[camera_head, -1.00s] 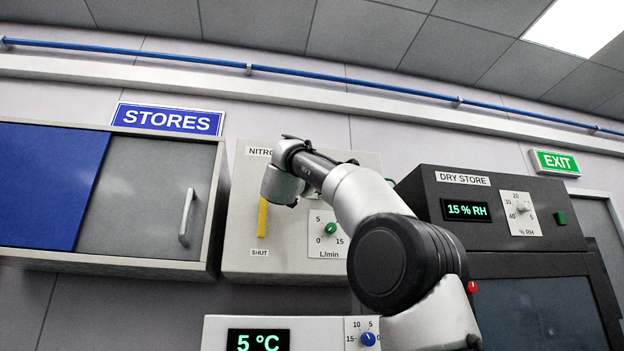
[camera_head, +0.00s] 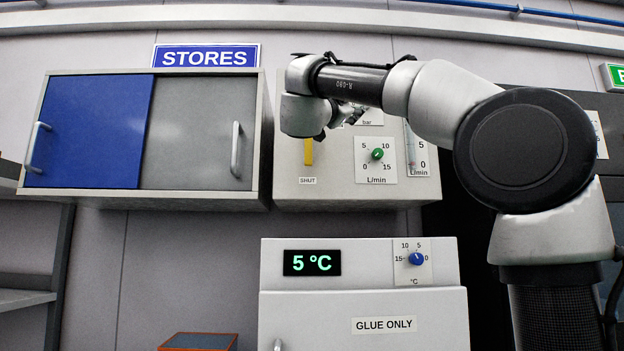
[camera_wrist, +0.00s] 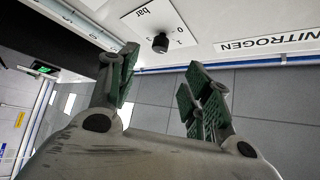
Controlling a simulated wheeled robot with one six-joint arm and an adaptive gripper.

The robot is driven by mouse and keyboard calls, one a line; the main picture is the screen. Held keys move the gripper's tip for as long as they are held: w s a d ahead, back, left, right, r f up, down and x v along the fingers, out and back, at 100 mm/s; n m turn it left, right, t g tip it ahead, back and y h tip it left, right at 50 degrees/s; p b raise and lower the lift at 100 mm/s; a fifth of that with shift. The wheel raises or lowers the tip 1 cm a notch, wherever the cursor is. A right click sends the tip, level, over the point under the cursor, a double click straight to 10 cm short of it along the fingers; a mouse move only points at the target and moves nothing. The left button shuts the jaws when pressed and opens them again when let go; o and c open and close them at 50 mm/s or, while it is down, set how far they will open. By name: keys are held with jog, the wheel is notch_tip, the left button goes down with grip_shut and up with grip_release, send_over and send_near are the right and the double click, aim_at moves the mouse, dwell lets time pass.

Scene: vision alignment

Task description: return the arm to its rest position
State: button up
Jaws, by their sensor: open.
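My arm rises at the right of the head view and reaches left, bent at the elbow. My gripper (camera_head: 350,116) is small there, partly behind the wrist, in front of the nitrogen panel (camera_head: 293,195). In the wrist view my gripper (camera_wrist: 159,92) shows two fingers with green pads, apart, with nothing between them. A black knob (camera_wrist: 160,43) on a dial marked "bar" lies beyond the fingers, and the fingers do not appear to touch it.
A yellow handle (camera_head: 307,152) marked SHUT and a green knob (camera_head: 377,154) are on the panel close to my wrist. The STORES cabinet (camera_head: 258,150) is at the left. A "GLUE ONLY" fridge (camera_head: 420,300) stands below. Bare wall lies under the cabinet.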

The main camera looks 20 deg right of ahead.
jog(key=a+f+n+t+y, duration=0.2)
jog(key=a+f+n+y, duration=0.2)
jog(key=f+n+y, duration=0.8)
jog(key=a+f+n+t+y, duration=0.2)
jog(key=a+f+n+y, duration=0.1)
jog(key=f+n+y, duration=0.95)
jog(key=s+d+f+g+h, duration=0.1)
jog(key=s+d+f+g, duration=0.2)
jog(key=f, duration=0.7)
jog(key=s+f+g+h, duration=0.2)
jog(key=s+f+g, duration=0.25)
jog(key=f, duration=0.65)
jog(key=s+d+f+m+g+h, duration=0.1)
jog(key=s+d+f+g, duration=0.2)
jog(key=s+f, duration=0.5)
jog(key=s+d+f+m+g+h, duration=0.1)
jog(key=s+d+f+g, duration=0.2)
jog(key=s+f, duration=0.6)
jog(key=shift+d+f+h, duration=0.2)
jog(key=shift+d+h, duration=0.15)
jog(key=shift+g, duration=0.25)
